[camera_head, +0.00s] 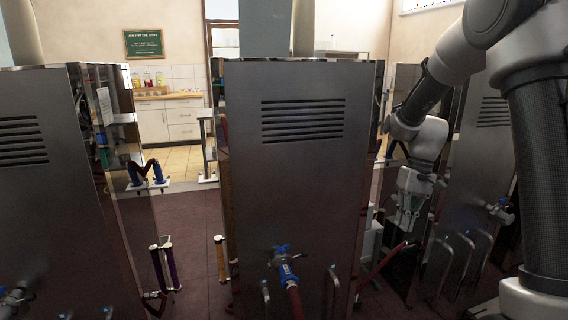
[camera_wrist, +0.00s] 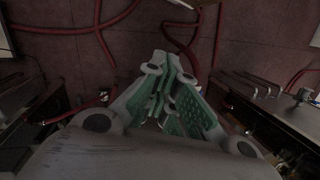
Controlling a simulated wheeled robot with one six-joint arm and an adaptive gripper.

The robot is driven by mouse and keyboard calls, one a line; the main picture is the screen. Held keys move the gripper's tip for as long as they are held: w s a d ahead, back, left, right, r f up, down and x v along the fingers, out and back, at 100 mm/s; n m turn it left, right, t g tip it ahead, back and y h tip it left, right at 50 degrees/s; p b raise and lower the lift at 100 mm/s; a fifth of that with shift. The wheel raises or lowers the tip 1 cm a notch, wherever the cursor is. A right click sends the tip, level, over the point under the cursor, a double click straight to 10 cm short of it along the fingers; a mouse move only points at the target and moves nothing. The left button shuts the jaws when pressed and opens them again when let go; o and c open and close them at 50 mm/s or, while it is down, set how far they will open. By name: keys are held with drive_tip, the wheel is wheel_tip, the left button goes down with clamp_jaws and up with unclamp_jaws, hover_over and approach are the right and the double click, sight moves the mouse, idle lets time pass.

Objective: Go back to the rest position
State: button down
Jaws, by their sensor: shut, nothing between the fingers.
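My gripper (camera_head: 408,222) hangs from my arm on the right side of the head view, pointing down in the gap between the middle metal cabinet (camera_head: 292,160) and the right cabinet (camera_head: 478,170). In the wrist view my gripper (camera_wrist: 172,72) has its green-padded fingers drawn together with nothing between them. Red hoses and dark floor show beyond the fingertips. The fingertips look small and dark in the head view.
A left cabinet (camera_head: 45,170) stands across an aisle. The middle cabinet carries a blue-handled valve (camera_head: 286,265) with a red hose. In the wrist view, red hoses (camera_wrist: 102,40) lie on the floor and cabinets flank both sides. A counter (camera_head: 168,120) stands at the back.

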drive_tip(key=s+d+r+t, duration=0.1)
drive_tip(key=s+r+t, duration=0.1)
drive_tip(key=s+r, duration=0.3)
drive_tip(key=s+d+r+t+h, duration=0.1)
drive_tip(key=s+r, duration=0.4)
drive_tip(key=s, duration=0.5)
drive_tip(key=s+d+r+m+t+h, duration=0.1)
drive_tip(key=s+d+r+t, duration=0.1)
drive_tip(key=s+r, duration=0.3)
drive_tip(key=s+t, duration=0.1)
drive_tip(key=s, duration=0.2)
drive_tip(key=shift+s+t, duration=0.3)
drive_tip(key=shift+s, duration=0.05)
